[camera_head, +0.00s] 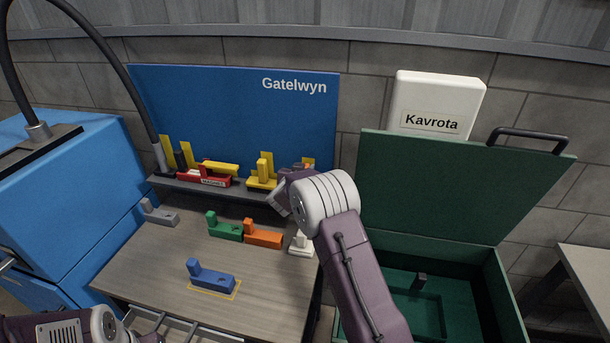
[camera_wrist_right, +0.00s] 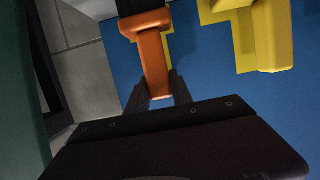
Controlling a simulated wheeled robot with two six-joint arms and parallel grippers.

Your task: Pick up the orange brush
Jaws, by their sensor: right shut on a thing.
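The orange brush (camera_wrist_right: 153,55) shows in the right wrist view as an orange handle with a dark part at its upper end. My right gripper (camera_wrist_right: 160,92) is shut on the lower end of its handle, with one dark finger on each side. In the head view my right gripper (camera_head: 283,198) is at the right end of the shelf, in front of the blue board, and its arm hides most of the brush. My left arm's end (camera_head: 105,325) is at the bottom left; its fingers cannot be made out.
The shelf (camera_head: 205,189) holds a red holder (camera_head: 205,180) and yellow pieces (camera_head: 262,172). Grey, green, orange (camera_head: 263,236), white and blue (camera_head: 211,276) blocks stand on the workbench (camera_head: 150,262). An open green case (camera_head: 503,290) is at right. A lamp arm (camera_head: 115,70) arches at left.

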